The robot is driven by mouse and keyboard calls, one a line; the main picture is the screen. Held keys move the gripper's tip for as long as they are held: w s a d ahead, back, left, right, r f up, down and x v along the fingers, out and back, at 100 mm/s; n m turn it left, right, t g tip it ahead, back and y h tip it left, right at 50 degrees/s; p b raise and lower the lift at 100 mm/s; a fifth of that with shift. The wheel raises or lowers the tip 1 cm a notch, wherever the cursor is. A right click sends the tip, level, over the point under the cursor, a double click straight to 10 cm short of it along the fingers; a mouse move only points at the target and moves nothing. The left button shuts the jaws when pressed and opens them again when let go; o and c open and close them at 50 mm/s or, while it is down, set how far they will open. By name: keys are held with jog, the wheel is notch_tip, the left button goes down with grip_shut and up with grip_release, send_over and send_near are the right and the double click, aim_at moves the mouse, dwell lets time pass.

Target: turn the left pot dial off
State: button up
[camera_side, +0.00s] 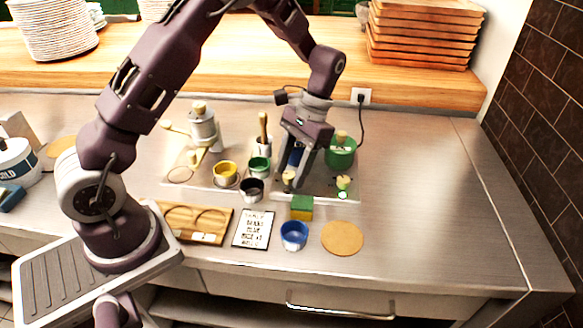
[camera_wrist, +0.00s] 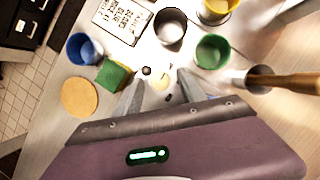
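The left pot dial (camera_side: 289,177) is a small cream knob at the front left of the metal hob plate (camera_side: 318,193). In the wrist view the pale dial (camera_wrist: 158,82) lies between my fingertips, with small dark spots near it. My gripper (camera_side: 294,184) points down over it; in the wrist view my gripper (camera_wrist: 160,88) is open, with a gap on both sides of the dial. The blue pot (camera_side: 295,158) is mostly hidden behind my fingers. The green pot (camera_side: 341,155) stands to the right, behind the right dial (camera_side: 344,182), which has a green light before it.
A green-and-yellow sponge (camera_side: 301,207), a blue cup (camera_side: 293,235) and a cork disc (camera_side: 342,238) lie in front. Black (camera_side: 251,190), green (camera_side: 259,167) and yellow (camera_side: 225,174) cups stand left, with a printed card (camera_side: 253,230). The counter to the right is clear.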

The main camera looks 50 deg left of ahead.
jog(key=v, duration=0.7)
jog(key=shift+r, duration=0.15)
notch_tip(320, 180, up, 13)
jog(key=t, duration=0.5)
send_over(294, 175)
jog(key=s+d, duration=0.2)
jog(key=s, duration=0.5)
jog(key=s+d+t, duration=0.1)
jog(key=s+t, duration=0.4)
jog(key=s, duration=0.8)
jog(key=shift+s, duration=0.25)
jog(key=shift+d+r, duration=0.1)
